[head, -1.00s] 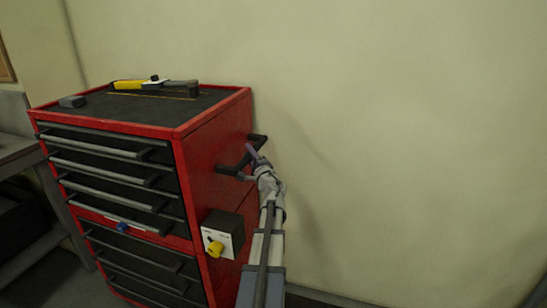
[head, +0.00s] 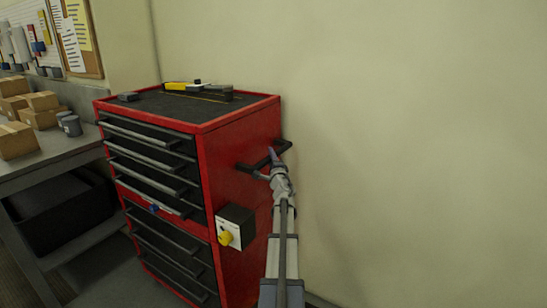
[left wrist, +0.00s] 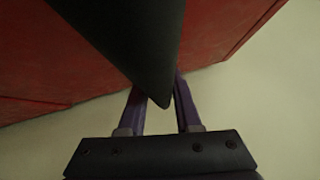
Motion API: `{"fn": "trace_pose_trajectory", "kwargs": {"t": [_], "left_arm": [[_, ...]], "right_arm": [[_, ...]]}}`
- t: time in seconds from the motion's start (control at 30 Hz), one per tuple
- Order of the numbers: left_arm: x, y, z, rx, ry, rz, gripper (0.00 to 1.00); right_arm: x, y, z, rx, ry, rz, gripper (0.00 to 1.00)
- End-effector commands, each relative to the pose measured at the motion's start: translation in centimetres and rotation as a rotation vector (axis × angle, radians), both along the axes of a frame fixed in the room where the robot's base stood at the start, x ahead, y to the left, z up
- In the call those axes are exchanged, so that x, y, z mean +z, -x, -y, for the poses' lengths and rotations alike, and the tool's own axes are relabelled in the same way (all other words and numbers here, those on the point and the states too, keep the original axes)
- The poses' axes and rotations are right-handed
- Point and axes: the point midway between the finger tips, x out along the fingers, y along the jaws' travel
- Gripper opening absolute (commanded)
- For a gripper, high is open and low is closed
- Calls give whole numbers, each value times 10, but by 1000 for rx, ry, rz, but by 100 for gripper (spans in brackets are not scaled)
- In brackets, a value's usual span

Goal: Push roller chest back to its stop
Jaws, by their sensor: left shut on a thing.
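The red roller chest (head: 250,143) stands close to the pale wall, with black drawer fronts and grey drawer pulls facing left. A black push handle (head: 249,168) sticks out from its right side. My left gripper (head: 274,155) is at this handle, its purple fingers shut on the bar. In the left wrist view the dark handle bar (left wrist: 130,40) passes between the two fingers (left wrist: 160,108), with the chest's red side behind it. A box with a yellow knob (head: 226,237) is fixed low on the chest's side. My right gripper is not in view.
Tools (head: 198,88) and a small grey block (head: 129,97) lie on the chest's dark top. A workbench (head: 65,152) with cardboard boxes (head: 40,101) and grey cans stands to the left. The wall (head: 420,130) fills the right; a stop is not clearly visible.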

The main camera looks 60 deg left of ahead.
Motion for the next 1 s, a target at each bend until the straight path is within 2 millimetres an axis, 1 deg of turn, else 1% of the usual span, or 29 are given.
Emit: {"fn": "trace_pose_trajectory", "kwargs": {"t": [0.03,0.3,0.33,0.5,0.6,0.87,1.0], "left_arm": [[3,1,-3,7,-6,-5,0],[4,2,-7,14,-8,-3,0],[4,2,-7,15,-8,-3,34],[4,3,-8,15,-8,-6,53],[3,3,-8,14,-6,-6,62],[2,4,-7,13,-5,-3,62],[1,6,1,12,-4,-1,62]], "right_arm": [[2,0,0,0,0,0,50],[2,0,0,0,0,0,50],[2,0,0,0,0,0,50],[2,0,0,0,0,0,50],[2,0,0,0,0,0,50],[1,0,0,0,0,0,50],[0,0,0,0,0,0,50]]}}
